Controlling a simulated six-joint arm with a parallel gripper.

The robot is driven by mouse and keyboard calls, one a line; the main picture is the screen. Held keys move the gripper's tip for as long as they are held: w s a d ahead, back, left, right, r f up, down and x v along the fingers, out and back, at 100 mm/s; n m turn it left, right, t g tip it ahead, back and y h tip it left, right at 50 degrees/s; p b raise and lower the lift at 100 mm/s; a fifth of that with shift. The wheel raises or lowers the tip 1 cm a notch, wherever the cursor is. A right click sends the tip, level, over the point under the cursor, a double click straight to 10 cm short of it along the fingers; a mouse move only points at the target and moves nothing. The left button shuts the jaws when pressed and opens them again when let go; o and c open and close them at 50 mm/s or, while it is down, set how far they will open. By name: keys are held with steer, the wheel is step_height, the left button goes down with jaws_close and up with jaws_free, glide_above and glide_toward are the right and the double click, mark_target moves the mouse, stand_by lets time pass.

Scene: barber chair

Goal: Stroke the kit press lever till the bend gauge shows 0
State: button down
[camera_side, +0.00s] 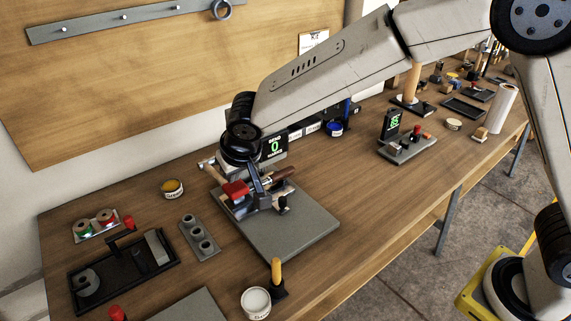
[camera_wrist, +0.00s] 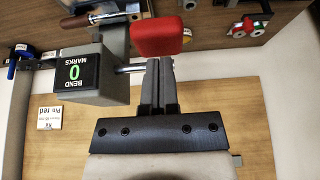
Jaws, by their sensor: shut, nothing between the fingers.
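The bend gauge (camera_side: 275,147) stands on the kit press and its green digit reads 0. The gauge also shows in the wrist view (camera_wrist: 76,73), turned on its side, with the words BEND MARKS and 0. A red block (camera_side: 235,190), seemingly the lever's grip, sits at the press; it also shows in the wrist view (camera_wrist: 160,36). My gripper (camera_side: 259,187) is shut and empty, beside the red block. In the wrist view its fingertips (camera_wrist: 159,63) are just below the red block by a metal rod; I cannot tell if they touch. My wrist hides part of the press.
A grey base plate (camera_side: 290,246) lies under the press. A black tray (camera_side: 122,274), a grey block with several sockets (camera_side: 199,237) and a yellow tin (camera_side: 172,189) stand to the left. A white tin (camera_side: 256,303) and a yellow-handled tool (camera_side: 276,272) stand in front.

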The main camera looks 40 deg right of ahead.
steer(key=shift+w+r, duration=0.3)
steer(key=shift+r, duration=0.65)
steer(key=shift+w+r, duration=0.3)
steer(key=shift+r, duration=0.7)
steer(key=shift+w+r, duration=0.3)
steer(key=shift+r, duration=0.65)
steer(key=shift+s+d+f, duration=0.15)
steer(key=shift+d, duration=0.3)
steer(key=s+d+f+g, duration=0.1)
steer(key=s+d+f, duration=0.4)
steer(key=s+d, duration=0.5)
steer(key=s+d+f+g, duration=0.1)
steer(key=s+d+f, duration=0.4)
steer(key=s+d, duration=0.6)
steer(key=shift+s+d, duration=0.25)
steer(key=shift+d, duration=0.75)
steer(key=shift+w, duration=0.2)
